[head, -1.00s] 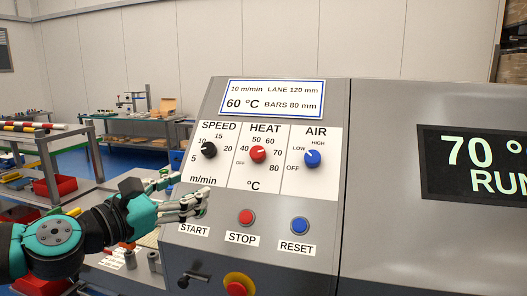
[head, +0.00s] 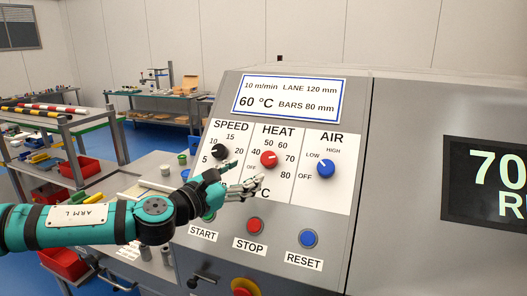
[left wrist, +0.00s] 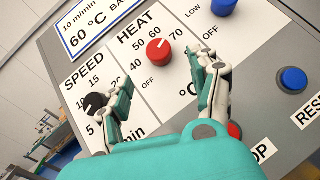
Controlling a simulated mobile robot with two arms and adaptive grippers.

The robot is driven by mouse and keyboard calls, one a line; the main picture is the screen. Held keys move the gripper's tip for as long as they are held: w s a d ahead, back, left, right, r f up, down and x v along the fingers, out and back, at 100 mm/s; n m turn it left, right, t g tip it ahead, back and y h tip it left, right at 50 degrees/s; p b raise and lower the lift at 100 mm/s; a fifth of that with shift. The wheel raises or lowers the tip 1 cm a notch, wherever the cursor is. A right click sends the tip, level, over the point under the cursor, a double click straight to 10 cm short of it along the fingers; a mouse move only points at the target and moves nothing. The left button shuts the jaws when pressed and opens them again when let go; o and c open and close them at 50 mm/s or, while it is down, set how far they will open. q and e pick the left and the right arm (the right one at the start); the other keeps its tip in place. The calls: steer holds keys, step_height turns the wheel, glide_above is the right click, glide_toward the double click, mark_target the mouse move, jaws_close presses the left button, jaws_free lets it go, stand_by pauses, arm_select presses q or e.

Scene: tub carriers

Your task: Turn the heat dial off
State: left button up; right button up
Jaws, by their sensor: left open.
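The red heat dial (head: 268,158) sits in the middle of the white control panel, under the word HEAT. In the left wrist view, the dial (left wrist: 159,50) is ahead of my fingers, its white mark pointing up and right, roughly toward 70. Its OFF label is at the lower left of its scale. My left gripper (head: 243,180) is open and empty, just below and left of the dial in the head view. In the left wrist view, the open fingers (left wrist: 160,82) are apart, with the dial beyond the gap, not between them. My right gripper is not in view.
The black speed dial (head: 220,152) is left of the heat dial, near my left finger. The blue air dial (head: 326,168) is right. Stop (head: 255,226) and reset (head: 308,238) buttons lie below. A display (head: 490,185) reads 70 at right.

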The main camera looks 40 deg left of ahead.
mark_target(265, 162)
arm_select(q)
steer(key=w, duration=0.1)
steer(key=w+p, duration=0.1)
steer(key=w, duration=0.1)
steer(key=shift+w+d+r, duration=0.1)
steer(key=shift+w+r, duration=0.2)
steer(key=shift+r, duration=0.05)
steer(key=w, duration=0.1)
steer(key=w+p, duration=0.1)
steer(key=w, duration=0.1)
steer(key=shift+w+d+f+p, duration=0.1)
steer(key=shift+w+f+p, duration=0.1)
steer(key=shift+w+p, duration=0.1)
steer(key=shift+w, duration=0.35)
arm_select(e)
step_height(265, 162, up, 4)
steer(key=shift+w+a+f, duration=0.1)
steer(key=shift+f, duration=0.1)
arm_select(q)
steer(key=shift+f, duration=0.1)
steer(key=c, duration=1.1)
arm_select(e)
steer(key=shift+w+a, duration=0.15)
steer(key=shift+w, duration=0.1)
